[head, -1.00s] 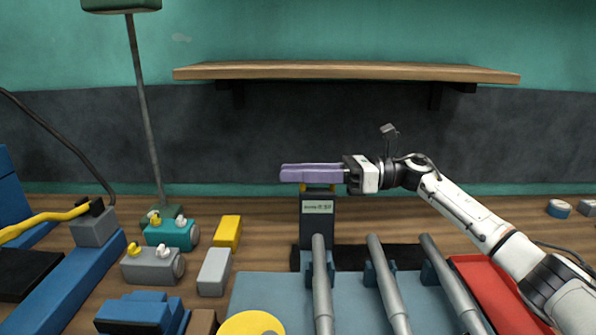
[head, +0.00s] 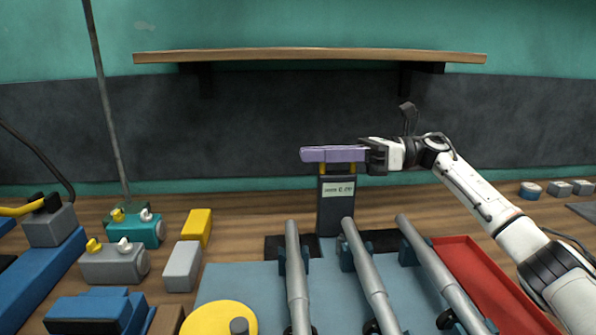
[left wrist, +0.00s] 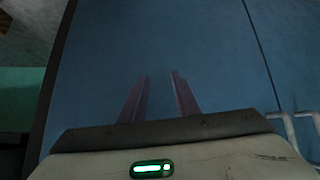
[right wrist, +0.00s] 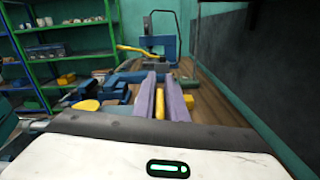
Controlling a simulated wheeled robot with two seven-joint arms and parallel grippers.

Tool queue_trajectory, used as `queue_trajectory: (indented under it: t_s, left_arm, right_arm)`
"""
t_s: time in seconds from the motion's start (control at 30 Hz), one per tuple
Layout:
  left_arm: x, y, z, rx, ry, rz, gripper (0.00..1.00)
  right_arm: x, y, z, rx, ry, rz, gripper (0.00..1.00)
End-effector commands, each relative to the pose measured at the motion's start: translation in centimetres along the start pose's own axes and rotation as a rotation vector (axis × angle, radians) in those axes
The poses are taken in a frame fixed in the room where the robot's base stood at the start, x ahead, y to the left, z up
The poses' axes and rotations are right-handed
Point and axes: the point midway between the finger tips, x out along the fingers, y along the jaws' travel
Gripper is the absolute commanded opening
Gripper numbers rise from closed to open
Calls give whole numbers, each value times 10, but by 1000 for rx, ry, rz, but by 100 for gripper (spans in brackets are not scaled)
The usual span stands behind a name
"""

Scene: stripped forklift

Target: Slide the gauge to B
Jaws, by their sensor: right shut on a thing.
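The gauge (head: 336,208) is a dark grey upright block with a pale label, whose print I cannot read surely. It stands on a black rail (head: 276,248) behind three grey rods, with its foot near the far end of the middle rod (head: 370,275). A yellow handle (right wrist: 160,104) on its top is between the purple fingers of my right gripper (head: 334,154), which is shut on it. Rail shows on both sides of the gauge. I see no letter B. My left gripper (left wrist: 160,90) shows only in the left wrist view, open and empty, facing a blue surface.
A blue-grey plate (head: 240,285) lies under the rods. A red tray (head: 470,270) is at the right. Yellow (head: 197,226) and grey (head: 183,266) blocks and teal (head: 136,229) and grey fittings stand at the left. A wooden shelf (head: 300,55) hangs on the wall behind.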

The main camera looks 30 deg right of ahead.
Motion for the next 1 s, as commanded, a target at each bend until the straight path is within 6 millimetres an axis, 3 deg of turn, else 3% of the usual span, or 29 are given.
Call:
queue_trajectory:
  t_s: [0.13,0.4,0.43,0.53,0.83,1.0]
  left_arm:
    - [3,1,-2,2,9,2,29]
    - [2,2,-3,-1,9,2,29]
    - [2,2,-3,-2,9,2,29]
    - [2,2,-3,-3,9,1,29]
    - [3,1,-2,-3,9,0,29]
    - [6,0,2,-3,7,0,29]
  right_arm:
    - [-13,2,-2,5,3,6,0]
    - [-14,3,-1,6,3,6,0]
    - [-14,3,-1,6,3,6,15]
    - [-14,3,-1,5,3,5,29]
    - [-16,2,0,2,2,1,29]
    - [-36,1,-1,2,1,-3,29]
